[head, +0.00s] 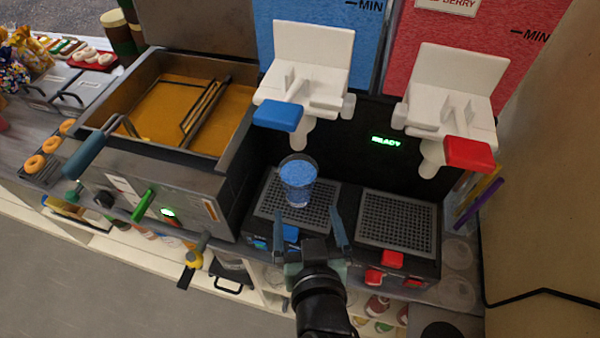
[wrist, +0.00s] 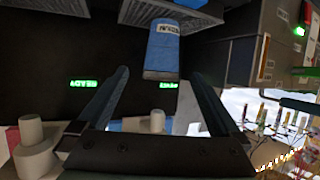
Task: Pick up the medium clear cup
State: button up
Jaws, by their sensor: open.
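The medium clear cup (head: 298,181) holds blue slush and stands upright on the left drip grate (head: 268,213), below the blue-handled dispenser. My gripper (head: 312,228) is open in front of the cup, with its two fingers spread and pointing at the machine. In the wrist view, which is upside down, the cup (wrist: 163,50) shows at the top between and beyond the fingertips (wrist: 159,72). Nothing is between the fingers; a gap to the cup seems to remain, though its depth is hard to tell.
The blue-levered nozzle (head: 300,90) hangs above the cup. A red-levered nozzle (head: 440,125) and an empty right grate (head: 397,222) are to the right. A fryer (head: 165,115) with amber oil stands close on the left. Its green handle (head: 143,205) sticks out at the front.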

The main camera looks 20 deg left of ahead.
send_near(297, 172)
jog(key=shift+w+f+p, duration=0.45)
jog(key=shift+w+f, duration=0.2)
jog(key=shift+w, duration=0.05)
jog(key=shift+a+r+p+x, duration=0.15)
jog(key=shift+p+x, duration=0.25)
jog(key=shift+x, duration=0.6)
jog(key=shift+a+r+p+x, duration=0.15)
jog(key=shift+p+x, duration=0.2)
jog(key=shift+x, duration=0.65)
jog(key=shift+w+a+f, duration=0.2)
jog(key=shift+w+f, duration=0.25)
jog(key=shift+w, duration=0.15)
jog(key=c, duration=1.4)
grip_shut()
jog(key=shift+r, duration=0.15)
